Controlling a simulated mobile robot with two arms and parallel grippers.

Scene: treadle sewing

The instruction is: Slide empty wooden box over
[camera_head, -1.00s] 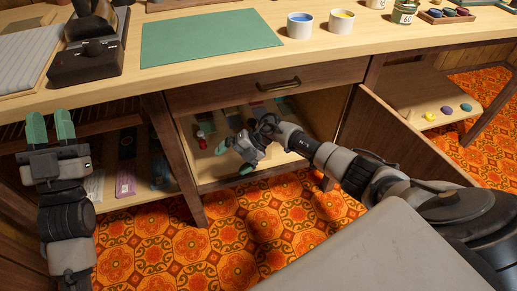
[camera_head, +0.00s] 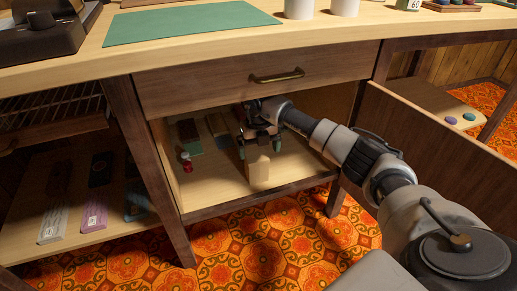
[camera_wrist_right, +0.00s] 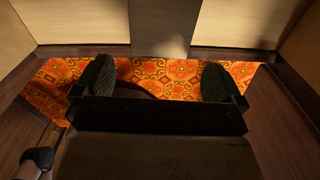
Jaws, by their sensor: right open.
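My right gripper (camera_head: 260,147) is inside the open compartment under the table, its green fingertips pointing down and apart. A pale wooden piece (camera_head: 258,171) shows just below and between the fingertips, at the front of the compartment floor. It may be the wooden box; whether it is empty cannot be told, since my gripper hides its upper part. In the right wrist view the two dark fingers (camera_wrist_right: 160,83) stand wide apart with orange floor showing between them. A greyish-tan strip (camera_wrist_right: 160,28) lies ahead of them; whether it is the box is unclear. My left gripper is out of view.
The compartment has wooden side walls, a front sill (camera_head: 255,200) and an open door (camera_head: 430,130) at right. A drawer (camera_head: 265,80) is above. Another shelf (camera_head: 85,215) is at left.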

